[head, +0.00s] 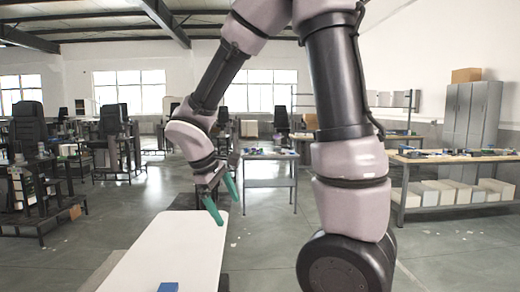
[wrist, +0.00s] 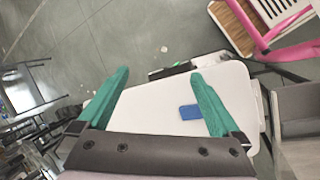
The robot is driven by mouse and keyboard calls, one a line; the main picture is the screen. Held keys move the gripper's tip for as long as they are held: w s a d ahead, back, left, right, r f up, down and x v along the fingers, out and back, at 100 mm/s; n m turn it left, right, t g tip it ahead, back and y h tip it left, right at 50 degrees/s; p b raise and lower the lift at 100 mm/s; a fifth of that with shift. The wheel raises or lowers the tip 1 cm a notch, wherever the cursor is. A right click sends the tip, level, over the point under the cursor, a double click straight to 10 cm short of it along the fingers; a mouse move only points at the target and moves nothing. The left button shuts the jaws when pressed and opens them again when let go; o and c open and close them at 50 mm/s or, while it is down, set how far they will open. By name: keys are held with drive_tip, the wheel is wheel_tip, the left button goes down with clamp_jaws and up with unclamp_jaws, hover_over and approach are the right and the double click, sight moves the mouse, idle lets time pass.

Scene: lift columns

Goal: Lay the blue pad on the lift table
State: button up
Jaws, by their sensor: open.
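The blue pad (head: 168,287) shows at the bottom edge of the head view, partly cut off, on a long white tabletop (head: 172,245). In the wrist view the blue pad (wrist: 189,112) appears on the white top (wrist: 235,85), close to the right finger in the picture. I cannot tell whether this white top is the lift table. My gripper (head: 229,211) is open and empty, above the far part of the white top in the head view.
A workbench (head: 455,157) with boxes below stands at the right, near grey cabinets (head: 472,115). A small table (head: 270,183) stands behind my gripper. Chairs and desks fill the left. In the wrist view a pink frame (wrist: 285,50) is at upper right.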

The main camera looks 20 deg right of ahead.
drive_tip(key=s+d+r+m+t+y, duration=0.2)
drive_tip(key=s+d+r+m+y, duration=0.1)
drive_tip(key=r+m, duration=0.3)
drive_tip(key=s+d+r+m+t+y, duration=0.2)
drive_tip(key=s+r+m, duration=0.4)
drive_tip(key=r, duration=0.4)
drive_tip(key=shift+s+d+r+m+t+y, duration=0.15)
drive_tip(key=shift+s+d+m+t+y, duration=0.2)
drive_tip(key=shift+t+y, duration=0.4)
drive_tip(key=shift+w, duration=0.1)
